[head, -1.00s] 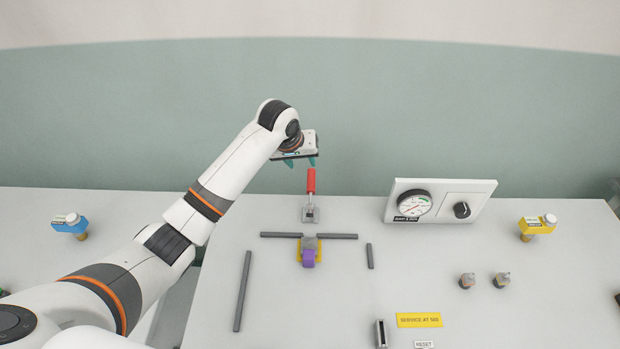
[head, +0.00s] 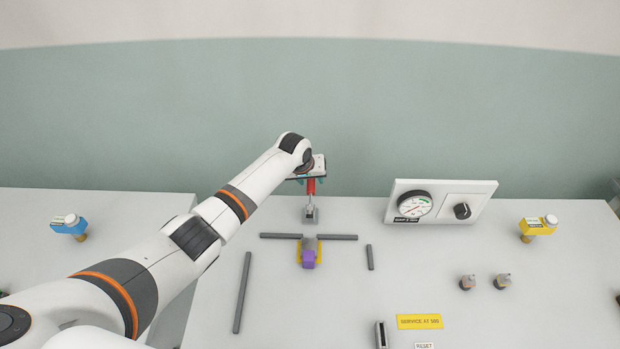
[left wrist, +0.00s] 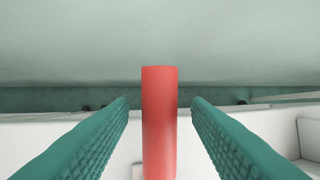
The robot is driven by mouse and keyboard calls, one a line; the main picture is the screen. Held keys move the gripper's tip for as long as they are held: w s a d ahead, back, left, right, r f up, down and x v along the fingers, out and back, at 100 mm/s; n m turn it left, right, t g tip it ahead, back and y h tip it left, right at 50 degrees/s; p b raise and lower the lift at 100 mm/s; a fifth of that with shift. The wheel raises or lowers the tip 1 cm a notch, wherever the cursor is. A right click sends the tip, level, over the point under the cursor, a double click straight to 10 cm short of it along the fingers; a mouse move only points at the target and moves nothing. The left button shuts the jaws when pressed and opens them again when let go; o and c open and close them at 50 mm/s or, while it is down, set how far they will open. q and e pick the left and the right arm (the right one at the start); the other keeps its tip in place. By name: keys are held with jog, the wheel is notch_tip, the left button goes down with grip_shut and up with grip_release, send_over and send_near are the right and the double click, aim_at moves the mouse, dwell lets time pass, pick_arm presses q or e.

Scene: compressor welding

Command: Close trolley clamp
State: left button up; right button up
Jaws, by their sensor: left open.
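The trolley clamp (head: 310,214) stands near the back edge of the table, with its red handle (head: 311,187) pointing up. My left gripper (head: 311,182) is at the upper end of the handle. In the left wrist view, the red handle (left wrist: 159,125) stands between the two green fingers of my open left gripper (left wrist: 159,122), with a gap on each side. The gripper's body hides the handle's top in the head view. My right gripper is not in view.
A purple and yellow part (head: 309,255) sits in front of the clamp among dark grey bars (head: 242,292). A gauge panel (head: 440,201) stands to the right. A blue fitting (head: 70,226) is at the left and a yellow one (head: 537,227) at the right.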

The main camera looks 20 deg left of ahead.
pick_arm(q)
jog(key=shift+f, duration=0.1)
grip_shut()
dwell(0.3)
